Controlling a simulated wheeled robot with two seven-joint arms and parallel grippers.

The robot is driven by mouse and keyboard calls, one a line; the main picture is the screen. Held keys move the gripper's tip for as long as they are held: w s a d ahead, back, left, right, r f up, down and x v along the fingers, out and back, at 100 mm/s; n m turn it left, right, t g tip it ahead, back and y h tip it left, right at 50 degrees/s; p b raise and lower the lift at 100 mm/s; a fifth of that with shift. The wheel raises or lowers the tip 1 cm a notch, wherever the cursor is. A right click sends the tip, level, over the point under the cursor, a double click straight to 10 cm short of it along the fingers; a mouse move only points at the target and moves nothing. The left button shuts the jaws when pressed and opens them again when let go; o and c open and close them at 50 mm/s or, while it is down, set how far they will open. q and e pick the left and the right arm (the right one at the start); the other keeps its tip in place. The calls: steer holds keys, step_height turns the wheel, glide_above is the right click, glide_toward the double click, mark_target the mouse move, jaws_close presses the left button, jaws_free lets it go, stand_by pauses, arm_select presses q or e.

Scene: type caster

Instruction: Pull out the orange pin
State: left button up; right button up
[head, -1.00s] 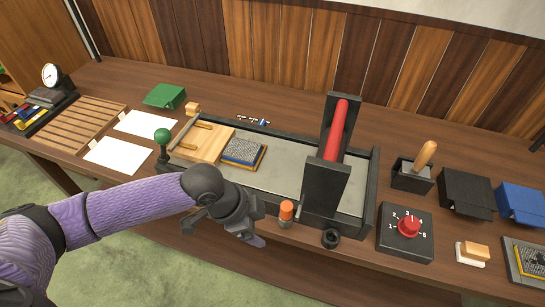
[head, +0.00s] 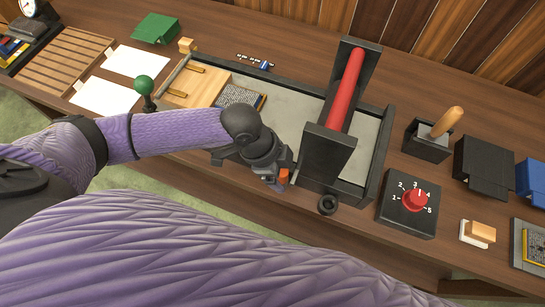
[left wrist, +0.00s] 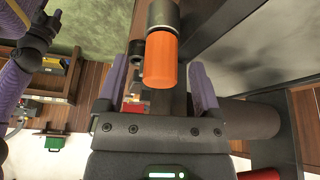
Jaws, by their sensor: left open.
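The orange pin (head: 284,175) stands at the front of the black-framed tray, just left of the black upright block. In the left wrist view its orange cap (left wrist: 162,61) is close up, with a dark grey part beyond it. My left gripper (head: 277,182) is at the pin, and its wrist partly hides the pin in the head view. In the left wrist view the left gripper's two purple fingers (left wrist: 157,84) are apart, one to each side of the cap, with a gap on both sides. My right gripper is not in view.
A black frame with a red bar (head: 347,88) rises close to the right of the pin. A small black ring (head: 327,204) and a red dial box (head: 408,204) are farther right. A green-knobbed lever (head: 144,88) stands to the left.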

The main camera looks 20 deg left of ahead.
arm_select(q)
steer(key=shift+d+f, duration=0.1)
steer(key=shift+f, duration=0.05)
jaws_close()
stand_by(0.6)
